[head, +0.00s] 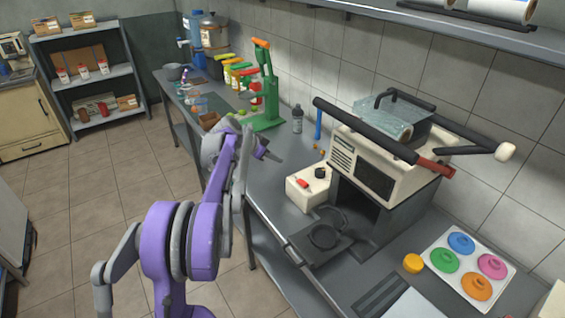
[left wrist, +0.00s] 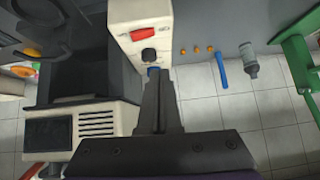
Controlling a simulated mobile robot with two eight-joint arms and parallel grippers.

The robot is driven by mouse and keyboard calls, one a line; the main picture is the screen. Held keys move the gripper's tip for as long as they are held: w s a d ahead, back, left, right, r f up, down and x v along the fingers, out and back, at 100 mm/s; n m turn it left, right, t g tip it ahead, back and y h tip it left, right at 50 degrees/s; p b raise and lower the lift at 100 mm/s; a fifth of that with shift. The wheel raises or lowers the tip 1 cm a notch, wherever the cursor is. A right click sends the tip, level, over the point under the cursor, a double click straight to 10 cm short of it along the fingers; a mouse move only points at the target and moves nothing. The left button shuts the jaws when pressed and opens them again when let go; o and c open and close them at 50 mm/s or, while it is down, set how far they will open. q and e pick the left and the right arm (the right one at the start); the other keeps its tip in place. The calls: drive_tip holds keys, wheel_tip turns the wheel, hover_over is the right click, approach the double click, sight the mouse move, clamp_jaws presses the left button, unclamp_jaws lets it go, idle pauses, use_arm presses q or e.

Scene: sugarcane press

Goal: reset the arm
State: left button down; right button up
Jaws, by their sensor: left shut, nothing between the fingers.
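My left arm, purple and grey, reaches up from the bottom of the head view. Its gripper (head: 274,157) is over the counter, between the green lever press and the white control box. In the left wrist view the two dark fingers (left wrist: 155,74) are shut together with nothing between them. Their tips appear just below the black knob of the white control box (left wrist: 138,15); whether they touch it cannot be told. The sugarcane press (head: 378,165), white and dark with black bars on top, stands to the right. My right gripper is not in view.
A green lever press (head: 266,95), a grey bottle (head: 297,120) and a blue stick (head: 318,124) stand along the counter. A black pan (head: 325,236) sits before the press. A white tray (head: 443,283) holds several coloured lids. The tiled floor at left is clear.

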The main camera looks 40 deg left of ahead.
use_arm(q)
drive_tip(key=shift+r, duration=0.2)
idle(0.4)
drive_tip(key=s+d+n+g, duration=0.1)
drive_tip(key=s+d, duration=0.3)
drive_tip(key=d, duration=0.4)
drive_tip(key=s+d+f+g, duration=0.1)
drive_tip(key=s+d, duration=0.2)
drive_tip(key=d, duration=0.5)
drive_tip(key=s+d+n+g, duration=0.1)
drive_tip(key=s+d, duration=0.3)
drive_tip(key=d, duration=0.4)
drive_tip(key=s+d+f, duration=0.2)
drive_tip(key=s+d, duration=0.1)
drive_tip(key=s, duration=0.3)
drive_tip(key=s+d+f+n+y, duration=0.1)
drive_tip(key=s+d+f, duration=0.2)
drive_tip(key=s, duration=0.3)
drive_tip(key=s+d+f+y, duration=0.1)
drive_tip(key=s+d+f, duration=0.2)
drive_tip(key=s, duration=0.3)
drive_tip(key=shift+s+d+f, duration=0.15)
drive_tip(key=shift+d+f, duration=0.1)
drive_tip(key=shift+d, duration=0.4)
